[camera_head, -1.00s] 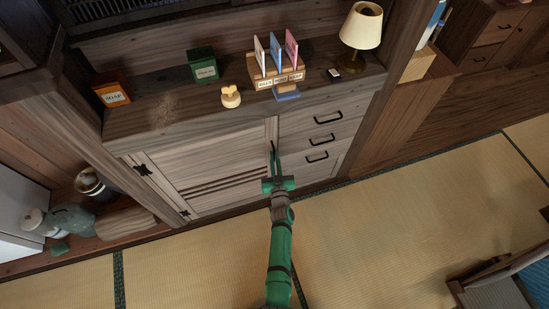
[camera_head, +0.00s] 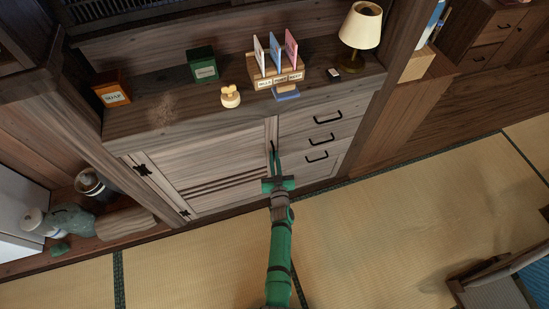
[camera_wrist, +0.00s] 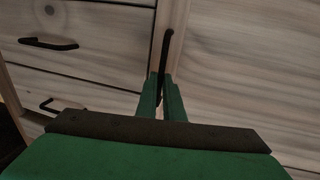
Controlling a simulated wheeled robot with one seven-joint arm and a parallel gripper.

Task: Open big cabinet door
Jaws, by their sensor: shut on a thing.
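The big cabinet door (camera_head: 205,172) is a pale wood panel with dark hinges on its left side, and it looks shut. It fills the right of the wrist view (camera_wrist: 245,70). Its dark upright handle (camera_wrist: 166,52) is near the door's free edge, beside the drawers. My green gripper (camera_head: 275,166) is at this handle, and in the wrist view its two fingers (camera_wrist: 162,92) are shut around the handle's lower part. The fingers hide the handle's lower end.
Drawers with black handles (camera_head: 323,138) are just right of the door. The cabinet top holds a lamp (camera_head: 361,25), a card rack (camera_head: 277,80), a green box (camera_head: 203,65) and an orange box (camera_head: 111,90). Tatami floor (camera_head: 190,265) in front is clear.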

